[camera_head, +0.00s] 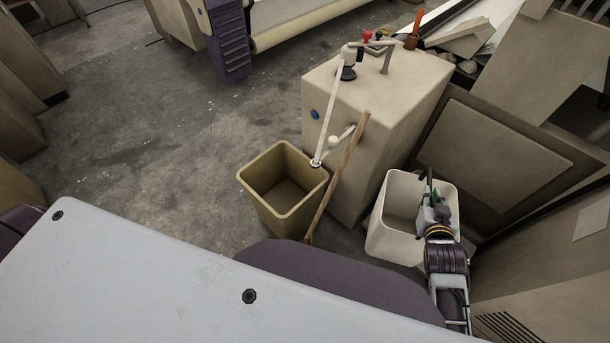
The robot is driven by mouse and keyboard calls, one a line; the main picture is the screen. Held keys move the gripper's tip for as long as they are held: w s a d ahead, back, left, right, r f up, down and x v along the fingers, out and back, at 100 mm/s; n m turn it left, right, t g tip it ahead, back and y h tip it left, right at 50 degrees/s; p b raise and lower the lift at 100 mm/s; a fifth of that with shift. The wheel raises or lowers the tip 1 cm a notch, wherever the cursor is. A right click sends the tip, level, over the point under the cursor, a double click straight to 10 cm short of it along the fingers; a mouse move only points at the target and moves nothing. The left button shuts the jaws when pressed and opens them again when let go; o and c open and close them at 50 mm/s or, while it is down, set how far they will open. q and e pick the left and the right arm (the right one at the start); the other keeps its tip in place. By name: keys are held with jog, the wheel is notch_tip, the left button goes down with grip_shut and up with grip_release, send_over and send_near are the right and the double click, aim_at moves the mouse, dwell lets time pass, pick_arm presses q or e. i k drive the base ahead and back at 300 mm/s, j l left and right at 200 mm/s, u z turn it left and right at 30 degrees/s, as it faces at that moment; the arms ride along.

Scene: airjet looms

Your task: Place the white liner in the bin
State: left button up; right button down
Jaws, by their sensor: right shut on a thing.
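The white liner (390,242) is an open-topped, white, box-shaped container at the lower right, standing close to the right side of a beige cabinet. My right gripper (428,188) is over the liner's right side and shut on its rim; the fingertips are small and partly hidden. The bin (263,206) is a tan, open-topped square container on the floor, left of the cabinet, and it looks empty inside. My left gripper is out of view.
The beige cabinet (385,105) stands between bin and liner, with a white pipe (332,105) on it. A wooden stick (337,178) leans beside the bin. Beige machine panels (495,160) crowd the right. Grey floor (150,130) is open to the left.

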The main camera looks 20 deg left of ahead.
aim_at(292, 206)
jog(key=k+l+u, duration=0.1)
jog(key=u, duration=0.3)
jog(key=k+l+u, duration=0.1)
jog(key=l+u, duration=0.15)
jog(key=u, duration=0.15)
jog(key=k+l+u, duration=0.1)
jog(key=u, duration=0.25)
jog(key=k+u, duration=0.2)
jog(key=u, duration=0.2)
jog(key=i+l+u, duration=0.25)
jog(key=i+u, duration=0.15)
jog(key=i+l+u, duration=0.35)
jog(key=i, duration=0.25)
jog(key=z, duration=0.1)
